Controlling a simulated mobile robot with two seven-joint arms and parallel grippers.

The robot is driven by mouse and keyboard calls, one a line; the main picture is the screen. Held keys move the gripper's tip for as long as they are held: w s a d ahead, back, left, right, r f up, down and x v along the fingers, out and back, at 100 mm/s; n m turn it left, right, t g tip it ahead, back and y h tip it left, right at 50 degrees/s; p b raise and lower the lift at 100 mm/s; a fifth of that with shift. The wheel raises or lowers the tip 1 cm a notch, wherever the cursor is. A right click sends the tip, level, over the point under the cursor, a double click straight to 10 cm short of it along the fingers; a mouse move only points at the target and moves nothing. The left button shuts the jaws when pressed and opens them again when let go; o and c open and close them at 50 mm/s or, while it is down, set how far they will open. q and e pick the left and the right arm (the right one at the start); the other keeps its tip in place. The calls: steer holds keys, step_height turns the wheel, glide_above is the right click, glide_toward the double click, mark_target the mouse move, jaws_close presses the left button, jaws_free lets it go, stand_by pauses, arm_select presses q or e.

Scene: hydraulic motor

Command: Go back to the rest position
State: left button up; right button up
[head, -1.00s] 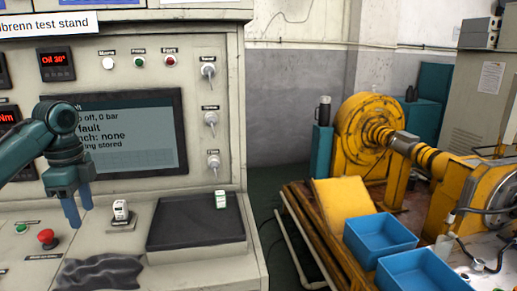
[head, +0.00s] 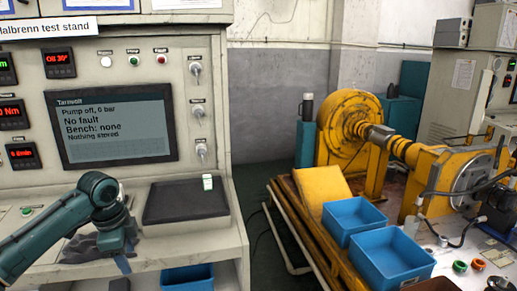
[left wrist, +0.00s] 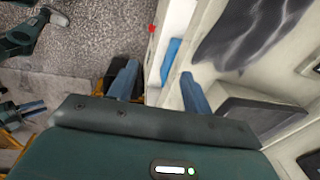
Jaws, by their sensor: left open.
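My left gripper (head: 122,264) hangs low in front of the test stand's sloping desk, near the dark cloth (head: 82,248). In the left wrist view its two blue fingers (left wrist: 160,88) are spread apart with nothing between them. At the left edge of that view are teal arm parts with blue finger-like pieces (left wrist: 28,108), apparently my right gripper; its opening is unclear.
The test stand's screen (head: 115,124) reads no fault. A black mat (head: 185,205) with a small white-green item (head: 208,183) lies on its desk. To the right stand blue bins (head: 390,262) and a yellow machine (head: 350,130). A floor gap lies between.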

arm_select(q)
steer(key=s+d+f+n+t+h, duration=0.2)
steer(key=s+d+f, duration=0.1)
steer(key=d+f, duration=0.6)
steer(key=s+d+f+n+t+h, duration=0.1)
steer(key=s+d+f, duration=0.3)
steer(key=d+f, duration=0.45)
steer(key=s+f+n+t, duration=0.2)
steer(key=s+f+n, duration=0.1)
steer(key=s, duration=0.6)
steer(key=s+d+f+n+t, duration=0.1)
steer(key=s+f+n+t, duration=0.2)
steer(key=s, duration=0.6)
steer(key=shift+f+n, duration=0.15)
steer(key=shift+n, duration=0.85)
steer(key=shift+d, duration=0.1)
